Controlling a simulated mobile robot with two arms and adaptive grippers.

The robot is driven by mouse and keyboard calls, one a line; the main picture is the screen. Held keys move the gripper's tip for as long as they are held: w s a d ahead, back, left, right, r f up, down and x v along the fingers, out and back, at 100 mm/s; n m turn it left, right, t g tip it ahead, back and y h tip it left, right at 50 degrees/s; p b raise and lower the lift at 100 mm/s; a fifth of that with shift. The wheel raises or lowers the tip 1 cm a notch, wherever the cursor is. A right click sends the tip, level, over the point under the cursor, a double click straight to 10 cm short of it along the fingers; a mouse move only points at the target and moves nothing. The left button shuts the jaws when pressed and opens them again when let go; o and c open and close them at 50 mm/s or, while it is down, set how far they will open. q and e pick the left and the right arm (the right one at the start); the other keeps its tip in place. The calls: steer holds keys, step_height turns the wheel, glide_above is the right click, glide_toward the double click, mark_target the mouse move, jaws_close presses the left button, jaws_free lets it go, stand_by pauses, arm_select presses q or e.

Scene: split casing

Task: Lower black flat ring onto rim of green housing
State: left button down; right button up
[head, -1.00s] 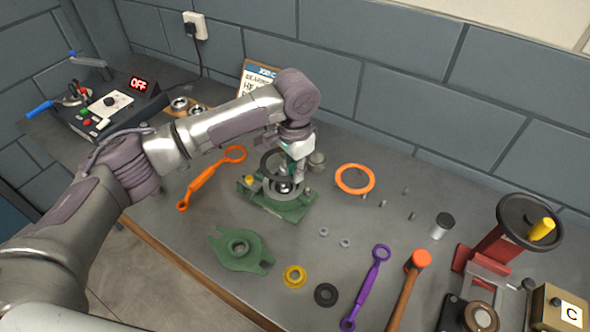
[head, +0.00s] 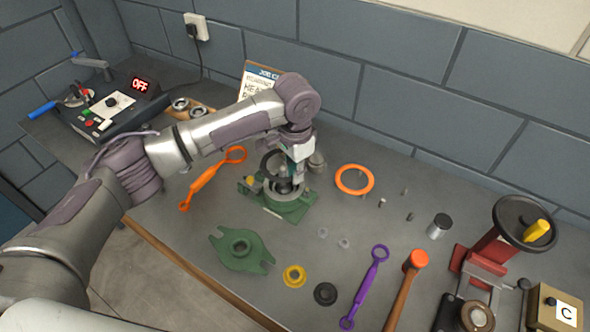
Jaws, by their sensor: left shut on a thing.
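The green housing (head: 297,206) sits on the bench below my left gripper, its round rim partly hidden by the gripper and ring. The black flat ring (head: 268,163) is tilted and shows at the left side of the fingers, over the housing. My left gripper (head: 295,178) points down and is shut on the ring. The gap between ring and rim is too small to judge. My right gripper is not in view.
A green cover (head: 241,248) lies in front of the housing. An orange wrench (head: 205,183) is to the left, an orange ring (head: 355,180) to the right. A yellow flanged part (head: 294,276), black washer (head: 325,293) and purple wrench (head: 366,287) lie nearer.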

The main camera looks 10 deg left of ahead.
mark_target(295, 196)
arm_select(q)
steer(key=shift+f, duration=0.1)
steer(key=shift+f+b, duration=0.65)
steer(key=shift+f, duration=2.75)
steer(key=shift+f+p, duration=0.1)
steer(key=shift+p, duration=0.2)
steer(key=c, duration=1.1)
jaws_free()
step_height(295, 196, up, 11)
steer(key=p, duration=1.1)
steer(key=shift+f, duration=0.2)
